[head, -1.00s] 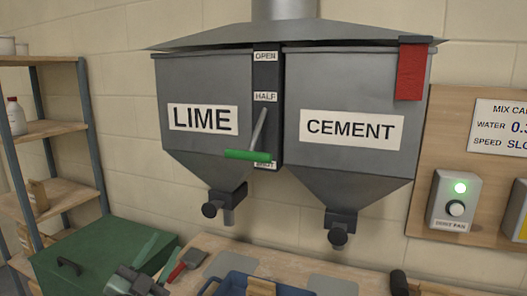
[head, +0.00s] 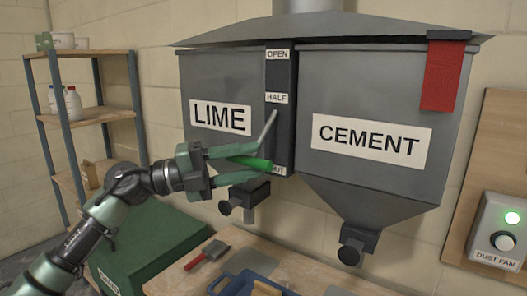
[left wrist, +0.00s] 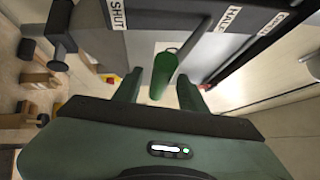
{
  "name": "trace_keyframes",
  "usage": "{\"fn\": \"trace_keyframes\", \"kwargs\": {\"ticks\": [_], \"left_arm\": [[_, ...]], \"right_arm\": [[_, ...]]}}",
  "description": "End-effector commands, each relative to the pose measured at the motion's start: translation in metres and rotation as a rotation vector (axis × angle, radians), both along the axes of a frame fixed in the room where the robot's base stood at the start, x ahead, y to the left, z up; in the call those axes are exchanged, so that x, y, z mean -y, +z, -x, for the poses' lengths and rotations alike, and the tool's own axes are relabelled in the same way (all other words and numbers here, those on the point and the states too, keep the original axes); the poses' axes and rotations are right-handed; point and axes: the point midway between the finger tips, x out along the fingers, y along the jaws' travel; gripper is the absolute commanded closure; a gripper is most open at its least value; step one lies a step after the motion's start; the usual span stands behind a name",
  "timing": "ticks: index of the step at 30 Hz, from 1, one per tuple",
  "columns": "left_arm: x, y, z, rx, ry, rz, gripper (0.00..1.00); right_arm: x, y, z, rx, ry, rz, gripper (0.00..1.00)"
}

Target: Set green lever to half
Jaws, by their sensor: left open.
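The green lever handle (head: 252,162) sits low on the dark scale strip between the hoppers, by the SHUT label. Its grey rod (head: 268,130) rises from it towards the HALF label (head: 277,98). My left gripper (head: 240,164) is open, its fingers above and below the handle in the head view. In the left wrist view the handle (left wrist: 163,76) lies between the two open fingers (left wrist: 158,90), with gaps on both sides. The SHUT label (left wrist: 117,15) and HALF label (left wrist: 230,18) show there too. My right gripper is not in view.
The LIME hopper (head: 215,80) and CEMENT hopper (head: 375,85) flank the strip. A red cloth (head: 444,75) hangs at the right. Below are a bench with a blue tray (head: 232,278) and a red-handled scraper (head: 205,256). Shelves (head: 92,115) stand left.

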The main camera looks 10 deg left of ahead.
Motion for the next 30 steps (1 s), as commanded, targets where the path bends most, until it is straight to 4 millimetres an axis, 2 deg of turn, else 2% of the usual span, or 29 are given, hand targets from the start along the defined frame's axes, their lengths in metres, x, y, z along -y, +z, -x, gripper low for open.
{"fn": "trace_keyframes", "kwargs": {"ticks": [3, 6, 10, 15, 16, 20, 25, 30], "left_arm": [[0.015, 0.005, -0.007, -0.001, -0.002, 0.002, 0.59], [0.022, 0.005, -0.01, 0.0, -0.001, 0.001, 0.59], [0.025, 0.004, -0.011, 0.0, 0.0, 0.001, 0.59], [0.025, 0.003, -0.011, -0.001, 0.001, 0.001, 0.59], [0.025, 0.003, -0.011, 0.0, 0.0, 0.001, 0.61], [0.025, 0.003, -0.011, 0.0, 0.0, 0.001, 0.98], [0.025, 0.002, -0.011, -0.002, -0.001, 0.001, 1.0], [0.025, 0.002, -0.011, -0.004, -0.001, 0.001, 1.0]], "right_arm": [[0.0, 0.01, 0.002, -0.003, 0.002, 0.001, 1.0], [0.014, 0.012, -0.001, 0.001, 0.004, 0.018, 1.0], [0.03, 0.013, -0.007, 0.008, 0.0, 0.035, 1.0], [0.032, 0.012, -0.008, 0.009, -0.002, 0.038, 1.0], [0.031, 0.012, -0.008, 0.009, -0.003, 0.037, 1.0], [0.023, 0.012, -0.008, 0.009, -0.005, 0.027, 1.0], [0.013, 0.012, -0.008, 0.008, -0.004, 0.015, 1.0], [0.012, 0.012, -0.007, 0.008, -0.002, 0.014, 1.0]]}}
